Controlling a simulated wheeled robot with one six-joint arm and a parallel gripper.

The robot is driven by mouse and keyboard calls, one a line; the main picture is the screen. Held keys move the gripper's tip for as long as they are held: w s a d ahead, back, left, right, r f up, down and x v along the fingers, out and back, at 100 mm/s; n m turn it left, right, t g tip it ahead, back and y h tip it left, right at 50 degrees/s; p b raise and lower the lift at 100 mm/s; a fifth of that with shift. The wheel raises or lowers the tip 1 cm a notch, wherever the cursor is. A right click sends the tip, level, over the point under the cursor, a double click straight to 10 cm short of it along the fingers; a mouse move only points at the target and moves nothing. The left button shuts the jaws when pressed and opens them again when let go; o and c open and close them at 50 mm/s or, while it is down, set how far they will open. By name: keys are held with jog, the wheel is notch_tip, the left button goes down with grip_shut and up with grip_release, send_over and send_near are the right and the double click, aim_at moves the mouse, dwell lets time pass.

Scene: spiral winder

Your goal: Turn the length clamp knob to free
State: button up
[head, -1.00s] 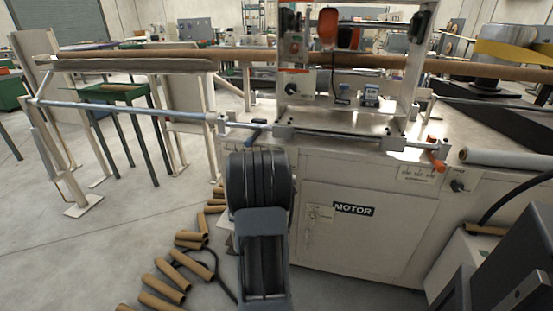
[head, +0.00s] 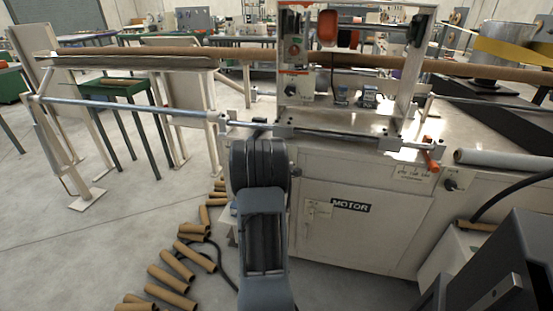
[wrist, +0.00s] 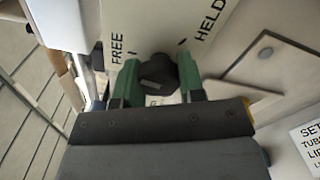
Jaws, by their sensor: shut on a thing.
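The length clamp knob (wrist: 157,74) is black and sits on a pale plate (wrist: 150,22) in the wrist view. The plate reads FREE at left and HELD at right, each with a short dark tick. My gripper (wrist: 156,82) has green fingers on either side of the knob and is shut on it. I cannot tell which tick the knob points to. In the head view my own dark arm hides the gripper and the knob.
The machine cabinet marked MOTOR (head: 350,206) stands right of my arm. A long steel rod (head: 130,107) runs left from it. Cardboard tubes (head: 172,282) lie on the floor at lower left. A printed white label (wrist: 308,145) is at lower right in the wrist view.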

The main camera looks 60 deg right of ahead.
jog(key=shift+w+a+f+n, duration=0.1)
jog(key=shift+a+f+n, duration=0.05)
jog(key=shift+n, duration=0.75)
jog(key=shift+p, duration=0.3)
jog(key=o, duration=0.9)
jog(key=p+v, duration=0.1)
jog(key=v, duration=1.2)
jog(key=shift+a+r+p, duration=0.2)
jog(key=shift+a+p, duration=0.1)
jog(key=shift+a, duration=0.05)
